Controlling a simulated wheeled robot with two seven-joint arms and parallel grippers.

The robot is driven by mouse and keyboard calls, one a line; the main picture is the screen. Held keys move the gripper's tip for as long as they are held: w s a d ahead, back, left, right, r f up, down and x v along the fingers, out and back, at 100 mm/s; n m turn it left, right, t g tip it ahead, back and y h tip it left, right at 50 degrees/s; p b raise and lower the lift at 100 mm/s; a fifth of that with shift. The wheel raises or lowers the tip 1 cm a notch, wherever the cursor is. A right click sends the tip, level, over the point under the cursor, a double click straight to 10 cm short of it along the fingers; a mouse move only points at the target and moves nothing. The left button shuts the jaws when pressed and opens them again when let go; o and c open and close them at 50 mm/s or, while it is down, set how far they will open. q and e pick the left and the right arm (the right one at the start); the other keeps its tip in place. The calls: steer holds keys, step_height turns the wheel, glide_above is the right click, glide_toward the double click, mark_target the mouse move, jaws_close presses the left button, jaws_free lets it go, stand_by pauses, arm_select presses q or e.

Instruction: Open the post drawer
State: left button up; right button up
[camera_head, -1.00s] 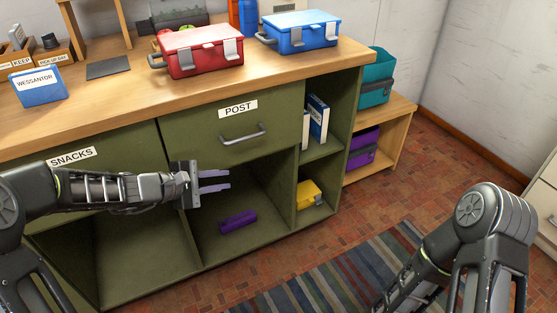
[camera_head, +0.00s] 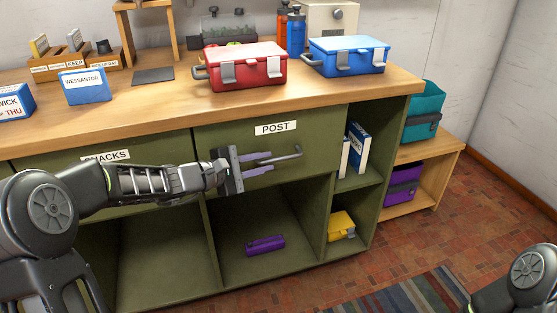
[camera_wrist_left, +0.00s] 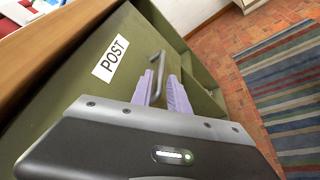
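The post drawer (camera_head: 314,150) is a green front with a white POST label and a grey bar handle (camera_head: 286,158). It looks shut, flush with the cabinet. My left gripper (camera_head: 268,164) is in front of the drawer at handle height, its two lilac fingers apart and pointing right. In the left wrist view, the handle (camera_wrist_left: 157,72) shows just beyond the fingertips (camera_wrist_left: 161,80), with its lower part near or between them. I cannot tell whether they touch. Part of the handle is hidden by the fingers. My right gripper is out of view; only part of that arm shows at the lower right.
The wooden counter (camera_head: 190,101) above carries a red case (camera_head: 245,70) and a blue case (camera_head: 347,58) near its front edge. The snacks drawer (camera_head: 150,148) is to the left. Open shelves below hold a purple item (camera_head: 265,245) and a yellow box (camera_head: 341,226).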

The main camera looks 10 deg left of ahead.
mark_target(273, 160)
arm_select(q)
steer(key=x, duration=0.5)
steer(key=shift+w, duration=0.15)
steer(key=shift+d, duration=0.1)
jaws_close()
stand_by(1.2)
